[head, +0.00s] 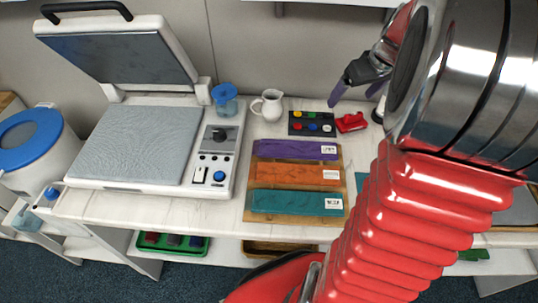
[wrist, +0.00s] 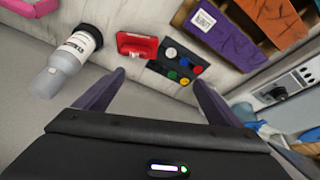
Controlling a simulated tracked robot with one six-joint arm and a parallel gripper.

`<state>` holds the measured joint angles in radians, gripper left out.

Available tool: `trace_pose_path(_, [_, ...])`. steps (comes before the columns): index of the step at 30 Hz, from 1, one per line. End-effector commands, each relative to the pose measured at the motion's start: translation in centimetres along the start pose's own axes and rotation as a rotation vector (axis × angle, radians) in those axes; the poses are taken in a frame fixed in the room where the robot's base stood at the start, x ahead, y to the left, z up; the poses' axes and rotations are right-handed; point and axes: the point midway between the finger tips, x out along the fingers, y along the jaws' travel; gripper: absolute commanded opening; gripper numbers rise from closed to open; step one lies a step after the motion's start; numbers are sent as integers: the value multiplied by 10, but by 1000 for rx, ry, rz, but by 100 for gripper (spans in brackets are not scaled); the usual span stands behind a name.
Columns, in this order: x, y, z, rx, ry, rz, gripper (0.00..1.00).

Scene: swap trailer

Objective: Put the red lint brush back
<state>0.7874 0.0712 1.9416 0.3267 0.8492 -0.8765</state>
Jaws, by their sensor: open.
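A small red object (head: 351,122), which looks like the red lint brush, lies at the back of the white worktop, just right of a black tray (head: 297,129) of coloured round pieces. In the wrist view the red object (wrist: 137,46) lies beside the black tray (wrist: 176,66). My gripper (head: 356,98) is open, its two purple fingers apart with nothing between them. It is above the back of the worktop, near the red object and not touching it. In the wrist view the red object is beyond the fingertips (wrist: 158,82), toward the left one.
A grey bottle with a white label (wrist: 68,62) stands close to the red object. Purple, orange and teal folded cloths lie on a wooden board (head: 247,200). A white jug (head: 270,105), blue-lidded cup (head: 225,100) and open heat press (head: 135,145) are further left. A wall is behind.

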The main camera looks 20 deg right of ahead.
Motion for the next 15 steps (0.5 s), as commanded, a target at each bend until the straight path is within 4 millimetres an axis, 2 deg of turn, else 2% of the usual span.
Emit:
trace_pose_path(1, [-6,-18,-3,-13,2,-1,89])
trace_pose_path(3, [-13,-40,-4,-18,2,-2,89])
trace_pose_path(8, [-28,-87,-2,-31,4,-4,89])
trace_pose_path(15, [-49,-152,10,-49,12,-6,89])
